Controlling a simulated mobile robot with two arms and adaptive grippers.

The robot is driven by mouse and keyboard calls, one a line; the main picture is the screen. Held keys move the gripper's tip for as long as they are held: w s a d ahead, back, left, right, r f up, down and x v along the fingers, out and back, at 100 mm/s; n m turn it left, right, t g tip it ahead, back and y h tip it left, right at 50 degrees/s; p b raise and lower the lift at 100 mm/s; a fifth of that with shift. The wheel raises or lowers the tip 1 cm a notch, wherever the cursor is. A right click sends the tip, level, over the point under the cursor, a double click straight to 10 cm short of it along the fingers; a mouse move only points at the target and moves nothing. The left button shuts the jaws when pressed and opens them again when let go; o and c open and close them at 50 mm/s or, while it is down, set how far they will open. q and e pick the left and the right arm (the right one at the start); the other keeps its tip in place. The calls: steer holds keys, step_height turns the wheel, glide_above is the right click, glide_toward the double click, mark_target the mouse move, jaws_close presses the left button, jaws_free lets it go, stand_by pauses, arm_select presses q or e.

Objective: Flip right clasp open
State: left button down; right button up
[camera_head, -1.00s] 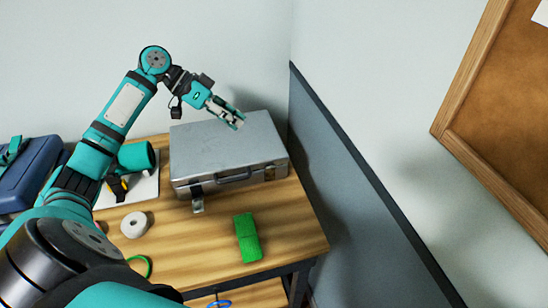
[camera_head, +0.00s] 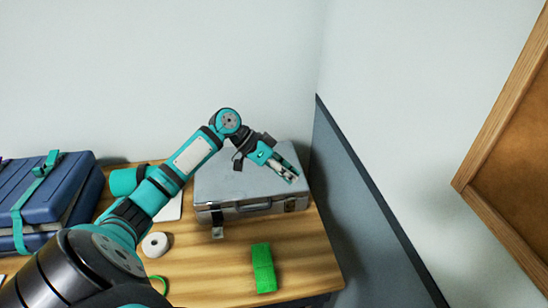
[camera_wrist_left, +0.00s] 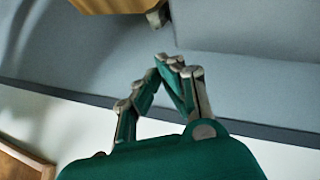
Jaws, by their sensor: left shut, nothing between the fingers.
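A silver metal case (camera_head: 235,185) stands shut on the wooden table, its handle (camera_head: 254,207) facing the front. The right clasp (camera_head: 290,206) sits on the front face near the right corner and looks flat against it. The left clasp (camera_head: 217,229) hangs down from the front. My left gripper (camera_head: 293,178) is shut and empty over the lid's right side, pointing toward the front right edge, just above the right clasp. Its closed fingers also show in the left wrist view (camera_wrist_left: 172,62), where a small metal piece lies above them. My right gripper is out of view.
A blue case with a teal strap (camera_head: 45,185) is at the left.

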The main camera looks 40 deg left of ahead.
mark_target(289, 199)
arm_select(q)
steer(key=f, duration=0.2)
steer(key=s+d+f+p, duration=0.1)
steer(key=shift+f, duration=0.35)
steer(key=shift+s+d, duration=0.25)
